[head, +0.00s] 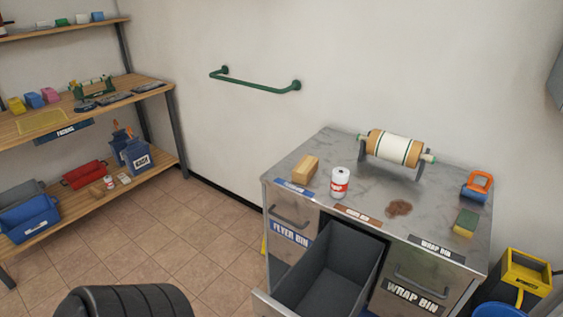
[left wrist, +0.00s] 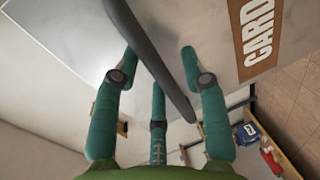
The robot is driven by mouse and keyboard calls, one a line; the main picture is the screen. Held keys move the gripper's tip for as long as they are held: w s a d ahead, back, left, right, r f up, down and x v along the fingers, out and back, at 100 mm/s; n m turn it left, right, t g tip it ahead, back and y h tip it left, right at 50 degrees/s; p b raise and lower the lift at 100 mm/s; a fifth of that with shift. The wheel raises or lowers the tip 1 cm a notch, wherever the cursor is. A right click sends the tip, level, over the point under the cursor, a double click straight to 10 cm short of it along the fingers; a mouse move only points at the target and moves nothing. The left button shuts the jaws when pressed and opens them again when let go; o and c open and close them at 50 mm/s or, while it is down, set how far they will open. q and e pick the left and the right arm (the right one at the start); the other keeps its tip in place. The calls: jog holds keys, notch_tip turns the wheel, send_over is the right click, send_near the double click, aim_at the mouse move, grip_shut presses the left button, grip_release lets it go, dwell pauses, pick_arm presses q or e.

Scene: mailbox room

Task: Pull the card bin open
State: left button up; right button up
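The card bin (head: 329,272) is the grey middle drawer of the counter. It is pulled out, empty inside, and its front is partly cut off at the bottom of the head view. In the left wrist view its grey front (left wrist: 212,32) carries a brown CARD label (left wrist: 258,30), and a dark bar handle (left wrist: 150,55) crosses the picture. My left gripper (left wrist: 158,55) has its teal fingers apart, with the handle running between them; I cannot tell whether they touch it. My left gripper does not show in the head view, and my right gripper is in neither view.
The counter (head: 300,158) holds a roller (head: 394,148), a can (head: 340,182), a wooden block (head: 305,169) and a sponge (head: 465,222). The flyer bin (head: 290,240) and wrap bin (head: 411,290) look shut.

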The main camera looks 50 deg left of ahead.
pick_arm(q)
jog(key=v, duration=1.2)
jog(key=shift+a, duration=0.1)
dwell(0.4)
